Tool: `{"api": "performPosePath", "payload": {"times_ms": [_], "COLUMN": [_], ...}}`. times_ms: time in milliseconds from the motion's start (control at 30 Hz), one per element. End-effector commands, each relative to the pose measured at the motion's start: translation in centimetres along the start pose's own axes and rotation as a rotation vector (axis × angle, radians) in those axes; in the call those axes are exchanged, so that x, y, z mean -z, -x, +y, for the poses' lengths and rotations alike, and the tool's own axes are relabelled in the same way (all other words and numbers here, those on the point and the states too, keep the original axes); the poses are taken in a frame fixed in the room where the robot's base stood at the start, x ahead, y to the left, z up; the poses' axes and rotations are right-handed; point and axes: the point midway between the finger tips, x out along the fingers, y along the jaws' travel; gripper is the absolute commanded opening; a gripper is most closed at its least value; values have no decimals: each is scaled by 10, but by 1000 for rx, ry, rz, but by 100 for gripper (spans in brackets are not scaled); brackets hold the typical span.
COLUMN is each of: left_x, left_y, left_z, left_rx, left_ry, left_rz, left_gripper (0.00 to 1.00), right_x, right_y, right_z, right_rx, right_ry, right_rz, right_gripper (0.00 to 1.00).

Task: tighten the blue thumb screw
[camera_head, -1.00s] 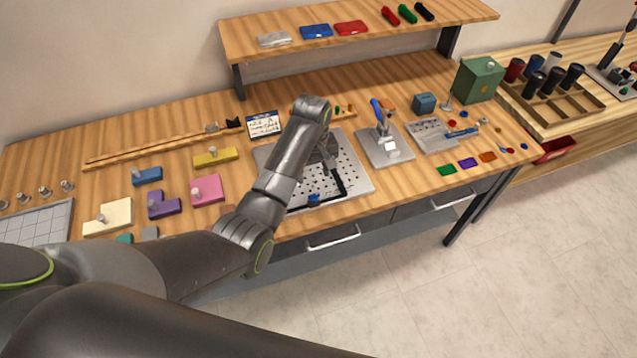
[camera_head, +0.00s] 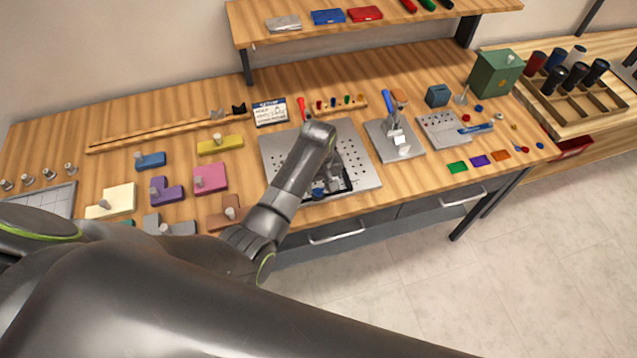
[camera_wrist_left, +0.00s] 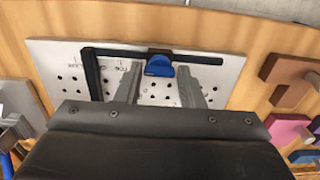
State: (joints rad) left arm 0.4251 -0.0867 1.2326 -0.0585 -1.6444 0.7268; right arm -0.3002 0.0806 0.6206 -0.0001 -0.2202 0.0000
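The blue thumb screw (camera_wrist_left: 160,67) sits on a black bar (camera_wrist_left: 200,58) near one edge of the perforated metal plate (camera_wrist_left: 232,66) in the left wrist view. In the head view the screw (camera_head: 318,193) is small and partly hidden at the plate's front edge, and the plate (camera_head: 362,172) lies on the bench under my left arm. My left gripper (camera_wrist_left: 160,68) is open, with one fingertip on each side of the screw. A gap shows between each finger and the screw. The left gripper (camera_head: 326,184) is low over the plate in the head view. My right gripper is not in view.
A small press with a blue handle (camera_head: 390,104) stands right of the plate. Pink (camera_head: 210,178) and purple (camera_head: 167,191) knobbed blocks lie to its left. A sign card (camera_head: 270,113) stands behind. A shelf (camera_head: 370,22) overhangs the back of the bench.

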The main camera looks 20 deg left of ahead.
Motion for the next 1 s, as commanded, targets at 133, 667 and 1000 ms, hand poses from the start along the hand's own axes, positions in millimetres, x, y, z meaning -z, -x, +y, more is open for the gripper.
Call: {"api": "performPosePath", "payload": {"times_ms": [133,667,1000], "left_x": [0,1,1], "left_y": [0,0,0], "left_z": [0,0,0], "left_rx": [0,0,0], "left_ry": [0,-125,-422], "left_rz": [0,2,3], "left_gripper": [15,8,8], "right_x": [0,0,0], "right_y": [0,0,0], "right_z": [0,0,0], "right_rx": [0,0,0], "right_ry": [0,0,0], "right_rz": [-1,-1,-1], "right_gripper": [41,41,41]}}
